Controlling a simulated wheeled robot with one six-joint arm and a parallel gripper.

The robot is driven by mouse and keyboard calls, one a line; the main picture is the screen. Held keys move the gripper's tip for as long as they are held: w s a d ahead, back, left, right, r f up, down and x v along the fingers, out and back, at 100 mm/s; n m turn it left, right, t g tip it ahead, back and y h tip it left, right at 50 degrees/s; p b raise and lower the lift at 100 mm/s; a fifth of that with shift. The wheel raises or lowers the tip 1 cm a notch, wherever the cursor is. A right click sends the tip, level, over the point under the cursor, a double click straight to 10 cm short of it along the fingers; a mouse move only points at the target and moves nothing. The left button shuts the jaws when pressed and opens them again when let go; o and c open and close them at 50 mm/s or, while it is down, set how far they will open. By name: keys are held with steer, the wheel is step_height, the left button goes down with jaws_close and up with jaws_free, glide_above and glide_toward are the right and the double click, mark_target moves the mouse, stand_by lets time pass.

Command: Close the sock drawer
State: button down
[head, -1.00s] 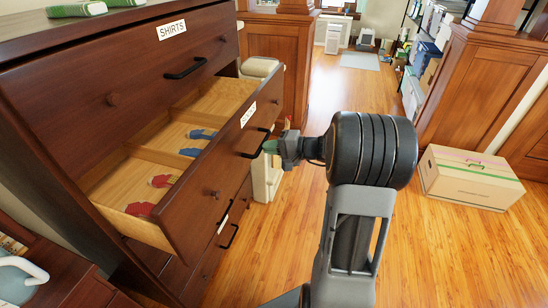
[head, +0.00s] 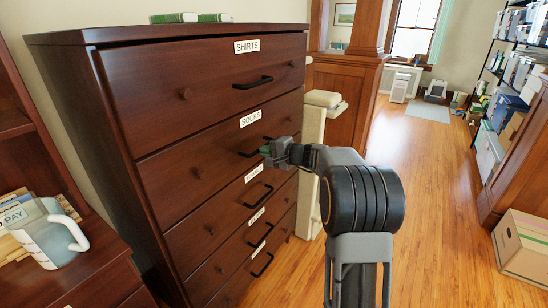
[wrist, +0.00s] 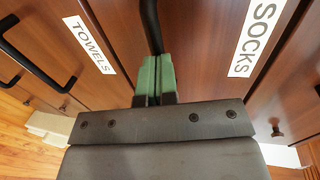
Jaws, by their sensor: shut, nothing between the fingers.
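The sock drawer (head: 205,160), dark wood with a SOCKS label, is the second from the top of the dresser. Its front sits level with the other drawer fronts, and none of its inside shows. Its black handle (head: 252,150) is partly hidden behind my gripper (head: 268,151). My gripper has green fingertips, shut with nothing between them, at the front of this drawer. In the wrist view the green fingertips (wrist: 154,78) are together just by the black handle (wrist: 151,25); I cannot tell whether they touch it. The SOCKS label (wrist: 254,38) is to their right.
The SHIRTS drawer (head: 200,88) above and the TOWELS drawer (head: 210,200) below are shut. A beige stand (head: 313,150) is right beside the dresser. A white mug (head: 50,238) is at left. A cardboard box (head: 522,248) is on the floor at right. The middle floor is clear.

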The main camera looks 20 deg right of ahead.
steer(key=shift+w+a+r, duration=0.1)
steer(key=shift+a+r, duration=0.15)
steer(key=shift+d, duration=0.1)
stand_by(0.3)
steer(key=b+v, duration=0.1)
steer(key=v, duration=1.3)
step_height(320, 180, down, 7)
steer(key=s+g+h, duration=0.1)
steer(key=s+g, duration=0.2)
steer(key=s+a+n+g+h+p, duration=0.35)
steer(key=s+a+g+p, duration=0.3)
steer(key=s, duration=0.45)
steer(key=s+a+r+n+h+p, duration=0.4)
steer(key=s+a+r+n+p, duration=0.3)
steer(key=s+a+r+p, duration=0.1)
steer(key=shift+s+r+h+p, duration=0.35)
steer(key=shift+s+r+p, duration=0.4)
steer(key=shift+r+p, duration=0.6)
